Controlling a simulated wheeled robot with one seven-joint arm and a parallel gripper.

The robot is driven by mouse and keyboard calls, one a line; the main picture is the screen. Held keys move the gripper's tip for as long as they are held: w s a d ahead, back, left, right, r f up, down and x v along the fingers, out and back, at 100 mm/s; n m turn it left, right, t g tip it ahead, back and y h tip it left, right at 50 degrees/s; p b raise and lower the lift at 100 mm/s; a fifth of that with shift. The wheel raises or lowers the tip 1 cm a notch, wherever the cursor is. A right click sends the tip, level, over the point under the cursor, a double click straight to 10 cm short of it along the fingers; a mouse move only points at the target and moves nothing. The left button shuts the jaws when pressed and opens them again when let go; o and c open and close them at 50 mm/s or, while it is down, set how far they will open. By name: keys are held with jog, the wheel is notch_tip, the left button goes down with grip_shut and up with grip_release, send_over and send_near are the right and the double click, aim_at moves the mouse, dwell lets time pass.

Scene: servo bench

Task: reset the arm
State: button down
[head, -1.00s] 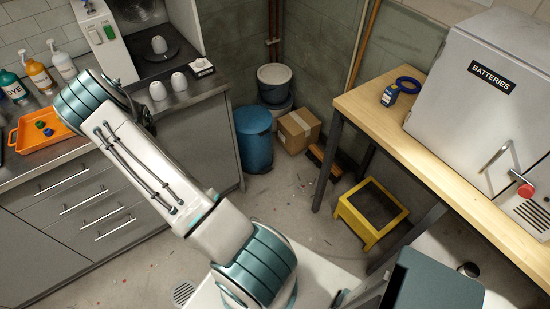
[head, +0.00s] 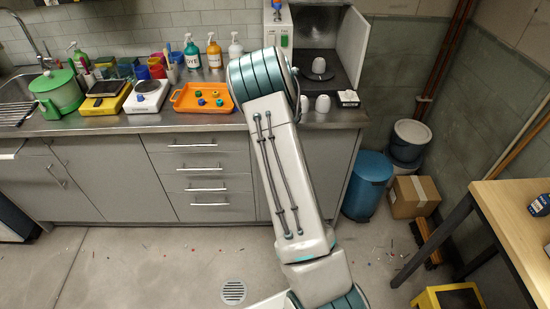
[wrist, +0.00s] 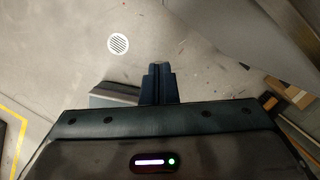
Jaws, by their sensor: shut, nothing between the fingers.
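My gripper (wrist: 158,72) shows in the wrist view, its two dark fingers together with nothing between them. It points down over bare concrete floor, with a round floor drain (wrist: 118,43) up and left of it. In the head view my white and teal arm rises from the bottom centre to the counter's height; the gripper itself does not show there.
A steel counter (head: 100,124) holds an orange tray (head: 184,108) with small coloured pieces, a green pot (head: 56,92), scales and pump bottles. A blue bin (head: 366,187), a cardboard box (head: 412,197) and a wooden table (head: 505,215) stand right. Floor before the drawers is open.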

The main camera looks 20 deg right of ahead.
jog(key=s+a+r+n+y, duration=0.1)
jog(key=s+a+r+n, duration=0.6)
jog(key=r, duration=0.3)
jog(key=s+a+r+n+y, duration=0.1)
jog(key=s+a+r+n, duration=0.4)
jog(key=s+r+n, duration=0.35)
jog(key=s+a+r+n+h, duration=0.1)
jog(key=s+a+r+n, duration=0.1)
jog(key=s+n, duration=0.6)
jog(key=s+a+r+n+h, duration=0.1)
jog(key=s+r+n, duration=0.3)
jog(key=s+n, duration=0.5)
jog(key=shift+s+a+t+h, duration=0.25)
jog(key=shift+a+t+h, duration=0.15)
jog(key=shift+a, duration=0.25)
